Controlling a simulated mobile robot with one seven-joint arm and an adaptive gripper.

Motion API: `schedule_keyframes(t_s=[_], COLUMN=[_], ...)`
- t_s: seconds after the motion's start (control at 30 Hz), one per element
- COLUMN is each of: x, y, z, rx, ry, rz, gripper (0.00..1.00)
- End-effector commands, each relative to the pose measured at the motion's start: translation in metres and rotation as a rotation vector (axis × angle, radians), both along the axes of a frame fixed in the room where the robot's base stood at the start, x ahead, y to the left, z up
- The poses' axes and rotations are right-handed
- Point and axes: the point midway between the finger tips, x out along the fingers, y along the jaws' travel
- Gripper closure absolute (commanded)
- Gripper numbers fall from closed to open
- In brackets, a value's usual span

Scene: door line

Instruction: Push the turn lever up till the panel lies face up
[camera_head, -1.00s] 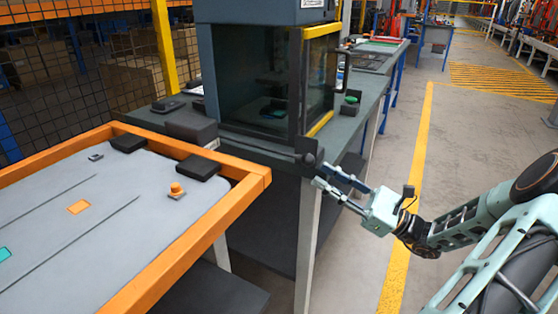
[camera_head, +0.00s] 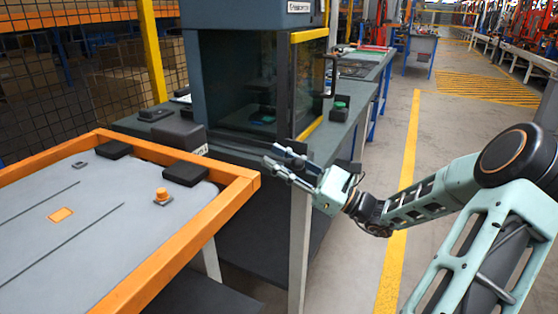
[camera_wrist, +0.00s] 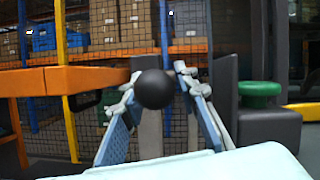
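A black ball knob (camera_wrist: 154,88), which looks like the turn lever's end, sits between my finger lines in the wrist view. In the head view a dark part (camera_head: 293,147) shows just behind my fingertips; I cannot tell whether they touch. My gripper (camera_head: 276,164) is open, its two fingers apart; they also show in the wrist view (camera_wrist: 154,95). The lever's shaft and pivot are hidden. A grey panel (camera_head: 110,225) in an orange frame, with an orange square and an orange button, lies at the left; I cannot tell whether it is the task's panel.
A dark cabinet (camera_head: 240,60) with a glass, yellow-edged door (camera_head: 310,85) stands behind my gripper on a bench (camera_head: 340,135). A green button (camera_wrist: 259,90) is right of the knob in the wrist view. The floor to the right is open.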

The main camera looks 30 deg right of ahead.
Motion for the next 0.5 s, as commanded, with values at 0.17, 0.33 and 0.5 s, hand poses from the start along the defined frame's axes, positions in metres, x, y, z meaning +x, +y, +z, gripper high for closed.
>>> schedule_keyframes(t_s=[0.17,0.33,0.5], x=[-0.0002,-0.0003,-0.0005], y=[0.0,-0.0002,-0.0002], z=[-0.0001,-0.0003,-0.0001], rx=[0.0,0.0,0.0], ry=[0.0,0.0,0.0], rz=[0.0,0.001,0.001], gripper=[0.86,1.0,1.0])
